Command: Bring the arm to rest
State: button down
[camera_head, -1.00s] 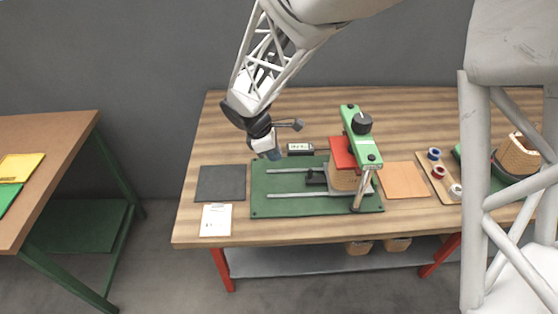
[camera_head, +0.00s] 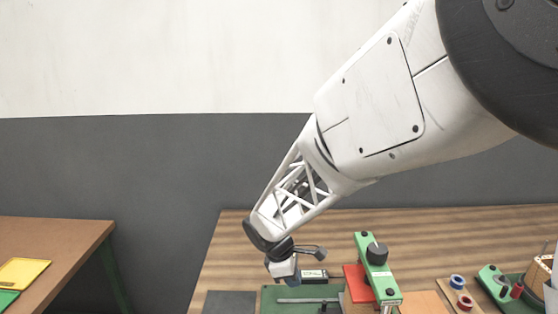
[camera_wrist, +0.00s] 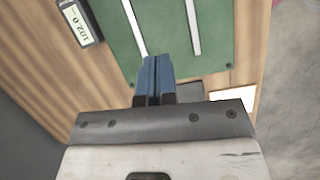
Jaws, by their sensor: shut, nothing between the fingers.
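My gripper (camera_wrist: 152,75) shows in the wrist view with its two blue fingers pressed together and nothing between them. It hangs above the table near the green base plate (camera_wrist: 125,30), whose pale rails run up the picture. In the head view my gripper's wrist end is at the lower middle, above the plate's left side; the fingertips are hidden by the wrist. The green plate (camera_head: 272,296) carries a green clamp arm (camera_head: 378,270) with a black knob and a red block (camera_head: 357,285).
A dark mat (camera_head: 230,303) is left, an orange mat (camera_head: 423,303) right. Coloured rolls (camera_head: 457,282) stand farther right.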

jog(key=s+d+r+m+t+y, duration=0.1)
jog(key=s+d+r+m, duration=0.4)
jog(key=s, duration=0.3)
jog(key=s+d+r+m+y, duration=0.1)
jog(key=s+d+r+m, duration=0.4)
jog(key=s, duration=0.3)
jog(key=s+d+r+m+t+y, duration=0.1)
jog(key=s+d+r+m, duration=0.3)
jog(key=s, duration=0.4)
jog(key=r+m, duration=0.1)
jog(key=m, duration=0.1)
jog(key=shift+s+d+r+m+t+y, duration=0.3)
jog(key=shift+s+d+m+y, duration=0.05)
jog(key=shift+d+m+y, duration=0.05)
